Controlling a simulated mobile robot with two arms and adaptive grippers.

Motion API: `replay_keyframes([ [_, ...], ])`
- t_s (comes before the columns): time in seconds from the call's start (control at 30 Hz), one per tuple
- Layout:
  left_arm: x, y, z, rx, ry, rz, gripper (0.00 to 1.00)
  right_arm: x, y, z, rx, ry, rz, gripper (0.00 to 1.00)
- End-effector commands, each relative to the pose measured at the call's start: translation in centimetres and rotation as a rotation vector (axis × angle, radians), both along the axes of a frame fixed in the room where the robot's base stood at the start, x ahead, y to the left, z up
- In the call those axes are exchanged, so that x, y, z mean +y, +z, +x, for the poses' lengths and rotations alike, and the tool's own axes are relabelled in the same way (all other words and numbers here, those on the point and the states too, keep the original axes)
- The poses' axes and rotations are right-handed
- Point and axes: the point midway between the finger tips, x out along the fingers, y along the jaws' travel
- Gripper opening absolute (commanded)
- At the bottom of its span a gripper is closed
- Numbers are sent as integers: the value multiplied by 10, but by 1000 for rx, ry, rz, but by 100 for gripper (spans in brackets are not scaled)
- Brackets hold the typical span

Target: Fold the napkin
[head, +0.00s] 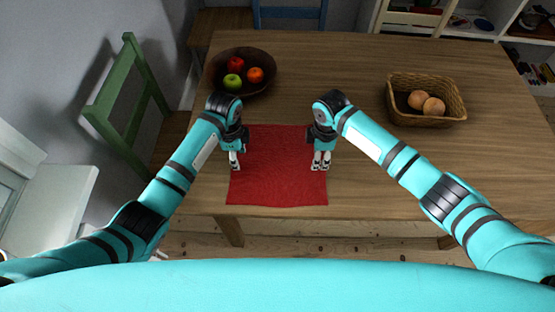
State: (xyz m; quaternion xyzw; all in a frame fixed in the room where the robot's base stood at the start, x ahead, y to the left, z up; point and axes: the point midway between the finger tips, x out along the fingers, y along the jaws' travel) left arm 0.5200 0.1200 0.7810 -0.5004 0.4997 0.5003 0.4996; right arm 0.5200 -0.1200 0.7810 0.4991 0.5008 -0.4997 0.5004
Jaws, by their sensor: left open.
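The red napkin (278,172) lies flat and spread out on the wooden table, close to its front edge. My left gripper (235,165) points down over the napkin's left edge and is open. My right gripper (320,165) points down over the napkin's right edge; its fingers look close together, and I cannot tell whether they are shut or touch the cloth. Parts of the napkin's left and right edges are hidden behind my grippers.
A dark bowl (259,92) of fruit stands at the table's back left. A wicker basket (446,121) with brown round items stands at the right. The table (330,70) is clear between them. A green chair (130,85) stands at the left.

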Motion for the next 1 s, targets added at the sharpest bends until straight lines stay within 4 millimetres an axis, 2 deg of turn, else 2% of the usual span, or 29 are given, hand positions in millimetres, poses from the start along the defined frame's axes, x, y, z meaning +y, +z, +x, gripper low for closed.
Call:
replay_keyframes([
  [0.43, 0, -6, 0, 0, 1, 0, 44, 0, -6, 0, 0, 0, 0, 44],
  [1.0, 0, -8, -1, 3, 1, 1, 6, 0, -7, -1, 1, 0, 0, 6],
])
